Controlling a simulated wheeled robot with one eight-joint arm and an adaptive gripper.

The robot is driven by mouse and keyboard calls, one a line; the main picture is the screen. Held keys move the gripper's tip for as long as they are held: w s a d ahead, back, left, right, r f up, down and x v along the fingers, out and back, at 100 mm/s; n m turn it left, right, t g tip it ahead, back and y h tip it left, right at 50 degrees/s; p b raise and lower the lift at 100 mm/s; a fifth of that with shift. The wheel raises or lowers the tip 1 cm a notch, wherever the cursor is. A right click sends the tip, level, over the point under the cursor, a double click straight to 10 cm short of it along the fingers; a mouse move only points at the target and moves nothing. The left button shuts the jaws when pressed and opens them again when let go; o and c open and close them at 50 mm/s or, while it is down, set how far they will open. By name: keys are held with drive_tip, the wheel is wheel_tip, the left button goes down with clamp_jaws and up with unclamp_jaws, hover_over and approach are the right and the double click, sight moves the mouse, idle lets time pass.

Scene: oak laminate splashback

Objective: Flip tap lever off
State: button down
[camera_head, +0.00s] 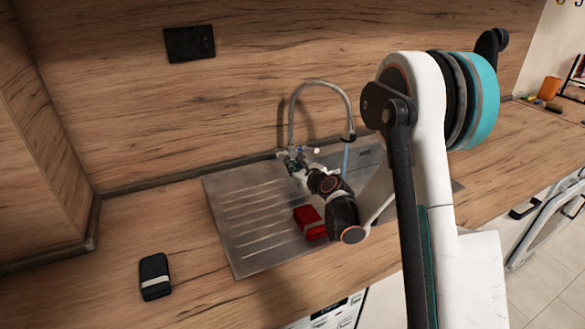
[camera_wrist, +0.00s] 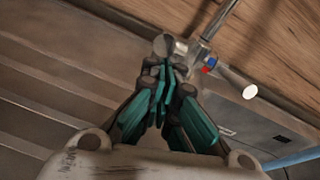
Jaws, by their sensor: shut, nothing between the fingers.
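The tap (camera_head: 291,112) is a tall metal gooseneck at the back of the steel sink. A blue stream of water (camera_head: 346,158) falls from its spout, and a blue streak also shows at the lower right of the wrist view (camera_wrist: 295,160). The tap lever (camera_wrist: 234,79), pale-tipped, sticks out to the lower right of the tap body (camera_wrist: 200,50), beside a red and blue mark. My gripper (camera_wrist: 165,70) is shut and empty, its tips close to a round grey end of the tap body, left of the lever. Whether they touch cannot be told. In the head view my gripper (camera_head: 296,163) partly hides the tap base.
A red object (camera_head: 306,214) lies on the ribbed drainboard (camera_head: 245,215) below my arm. A dark item with a pale band (camera_head: 154,282) lies on the counter at left. The wooden splashback (camera_head: 240,90) stands close behind the tap. The left counter is mostly clear.

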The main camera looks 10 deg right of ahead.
drive_tip(key=shift+r+g+p, duration=0.3)
drive_tip(key=shift+p, duration=0.05)
drive_tip(key=shift+w+r+g+p, duration=0.2)
drive_tip(key=shift+r+g+p, duration=0.4)
drive_tip(key=shift+r+p, duration=0.4)
drive_tip(key=shift+g+h, duration=0.3)
drive_tip(key=shift+g, duration=0.6)
drive_tip(key=shift+w+a+r+p, duration=0.2)
drive_tip(key=shift+w+r+p, duration=0.65)
drive_tip(key=shift+r+p, duration=0.25)
drive_tip(key=shift+w+a+r+p, duration=0.15)
drive_tip(key=shift+w+r+p, duration=0.7)
drive_tip(key=shift+r, duration=0.4)
